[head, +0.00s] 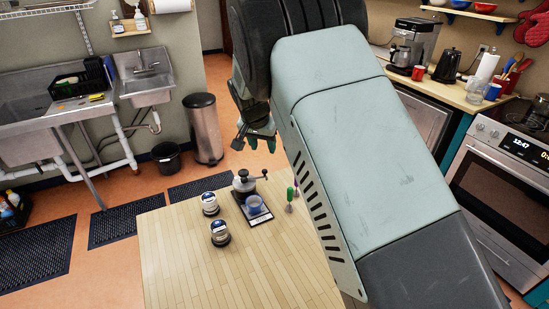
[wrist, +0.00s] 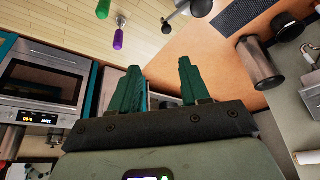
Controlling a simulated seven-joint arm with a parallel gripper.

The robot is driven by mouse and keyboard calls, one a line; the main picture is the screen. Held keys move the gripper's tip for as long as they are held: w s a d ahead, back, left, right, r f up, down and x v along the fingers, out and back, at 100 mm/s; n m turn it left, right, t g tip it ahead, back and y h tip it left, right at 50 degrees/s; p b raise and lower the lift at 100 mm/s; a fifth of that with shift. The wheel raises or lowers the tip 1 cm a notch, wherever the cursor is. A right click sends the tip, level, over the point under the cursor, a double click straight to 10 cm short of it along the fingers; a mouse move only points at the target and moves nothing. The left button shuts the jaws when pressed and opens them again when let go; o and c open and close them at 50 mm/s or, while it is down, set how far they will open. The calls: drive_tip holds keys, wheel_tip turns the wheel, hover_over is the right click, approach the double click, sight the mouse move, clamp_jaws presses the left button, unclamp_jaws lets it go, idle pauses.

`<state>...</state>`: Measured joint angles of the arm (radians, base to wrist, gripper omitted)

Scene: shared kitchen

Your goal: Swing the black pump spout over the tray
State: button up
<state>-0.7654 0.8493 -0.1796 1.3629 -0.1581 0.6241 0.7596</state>
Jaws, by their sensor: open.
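A small dark tray (head: 262,219) lies on the wooden table, with a blue cup (head: 254,204) on it. Just behind it stands a metallic device (head: 243,184) with a black top and a thin arm reaching right. I cannot tell surely whether this arm is the black pump spout. My gripper (head: 257,139) is open and empty, in the air beyond the table's far edge and apart from the device. In the wrist view its two green fingers (wrist: 159,72) stand wide apart. Part of a dark, rounded fitting shows at that view's top edge; the tray is not clear there.
Two jars (head: 210,204) (head: 220,233) stand left of the tray. Green- and purple-handled tools (head: 290,194) (head: 297,183) stand right of it, close to my arm. The front of the tabletop (head: 195,270) is clear. A bin (head: 203,130) and sink (head: 145,78) are behind.

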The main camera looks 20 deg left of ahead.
sight(264, 170)
drive_tip(key=x, duration=0.4)
drive_tip(key=a+x, duration=0.1)
drive_tip(key=x, duration=0.7)
drive_tip(key=shift+s+a+f, duration=0.25)
drive_tip(key=shift+f, duration=0.25)
clamp_jaws()
